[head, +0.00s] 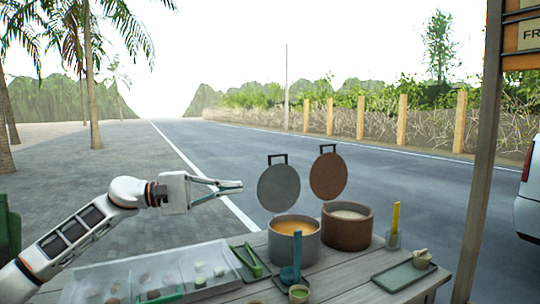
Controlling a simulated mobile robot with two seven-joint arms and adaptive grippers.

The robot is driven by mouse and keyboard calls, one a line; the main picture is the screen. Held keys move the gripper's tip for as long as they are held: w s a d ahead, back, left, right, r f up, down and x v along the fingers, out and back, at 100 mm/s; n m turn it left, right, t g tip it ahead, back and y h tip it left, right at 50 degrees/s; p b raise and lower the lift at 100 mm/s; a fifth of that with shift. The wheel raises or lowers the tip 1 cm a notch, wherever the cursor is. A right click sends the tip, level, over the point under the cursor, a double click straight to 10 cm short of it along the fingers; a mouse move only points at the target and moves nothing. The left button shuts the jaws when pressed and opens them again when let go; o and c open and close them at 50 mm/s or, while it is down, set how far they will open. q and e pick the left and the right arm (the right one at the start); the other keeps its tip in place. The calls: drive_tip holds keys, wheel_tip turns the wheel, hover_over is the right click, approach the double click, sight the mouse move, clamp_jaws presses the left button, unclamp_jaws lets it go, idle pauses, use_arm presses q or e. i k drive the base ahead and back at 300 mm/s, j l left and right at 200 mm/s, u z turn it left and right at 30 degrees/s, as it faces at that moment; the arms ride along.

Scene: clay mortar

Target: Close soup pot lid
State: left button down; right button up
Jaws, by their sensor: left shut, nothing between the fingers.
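A grey soup pot (294,254) stands on the wooden table with orange soup in it. Its round grey lid (279,188) stands upright at the back, open, with a dark handle on top. A brown pot (347,231) with pale contents stands to its right, and its brown lid (328,176) is also raised. My left gripper (241,187) is shut and empty, in the air just left of the grey lid. It appears apart from the lid, though the depth between them is hard to judge. My right gripper is not in view.
A clear tray (75,292) with food portions lies at the left of the table (345,278). A yellow-handled utensil (396,217) and a dark tray (404,275) are at right.

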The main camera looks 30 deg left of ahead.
sight(278, 187)
drive_tip(key=i+j, duration=1.25)
